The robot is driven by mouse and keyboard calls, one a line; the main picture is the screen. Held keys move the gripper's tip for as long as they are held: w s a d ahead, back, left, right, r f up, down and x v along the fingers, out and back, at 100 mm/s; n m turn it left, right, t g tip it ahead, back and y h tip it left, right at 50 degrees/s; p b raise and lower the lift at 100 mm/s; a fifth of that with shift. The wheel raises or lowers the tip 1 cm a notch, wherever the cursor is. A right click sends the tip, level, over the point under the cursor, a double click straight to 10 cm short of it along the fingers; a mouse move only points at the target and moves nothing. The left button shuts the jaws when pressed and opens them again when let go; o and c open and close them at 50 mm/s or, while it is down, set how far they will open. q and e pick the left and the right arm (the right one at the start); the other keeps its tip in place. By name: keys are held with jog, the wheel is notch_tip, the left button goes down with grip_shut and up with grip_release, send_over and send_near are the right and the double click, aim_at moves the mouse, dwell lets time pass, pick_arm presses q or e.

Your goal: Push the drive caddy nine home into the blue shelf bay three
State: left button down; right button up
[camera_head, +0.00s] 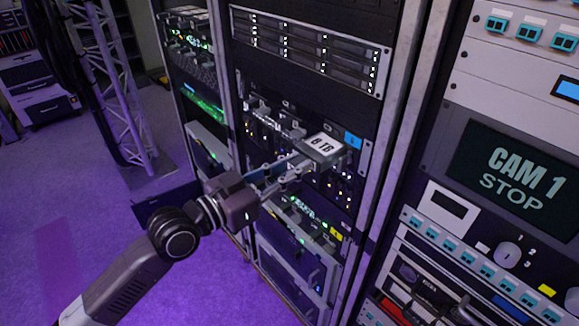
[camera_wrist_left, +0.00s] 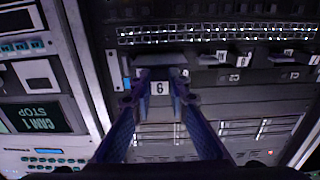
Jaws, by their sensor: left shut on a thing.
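The drive caddy (camera_head: 322,146) is a pale grey block with an "8 TB" label on top. It juts out from the rack front, beside a blue tag (camera_head: 353,141) at the right end of the shelf. My left gripper (camera_head: 298,170) is shut on the caddy's near end. In the left wrist view the fingers (camera_wrist_left: 161,85) close on either side of a white number plate (camera_wrist_left: 159,88), which reads as an upside-down 9. The blue tag also shows there (camera_wrist_left: 127,84). The bay opening behind the caddy is hidden; I cannot tell how deep the caddy sits.
Other caddy handles (camera_head: 257,108) stick out along the same shelf to the left. A server unit with several drives (camera_head: 305,52) is above; a lower shelf (camera_head: 300,222) has a yellow tag (camera_head: 335,234). A "CAM 1 STOP" panel (camera_head: 520,180) stands at right. The purple floor at left is open.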

aim_at(304, 156)
pick_arm(q)
jog(key=shift+r, duration=0.15)
dwell(0.3)
jog(key=shift+d, duration=0.1)
jog(key=shift+x, duration=3)
jog(key=shift+w+d+b, duration=0.1)
jog(key=shift+w+b, duration=0.05)
jog(key=shift+b, duration=0.15)
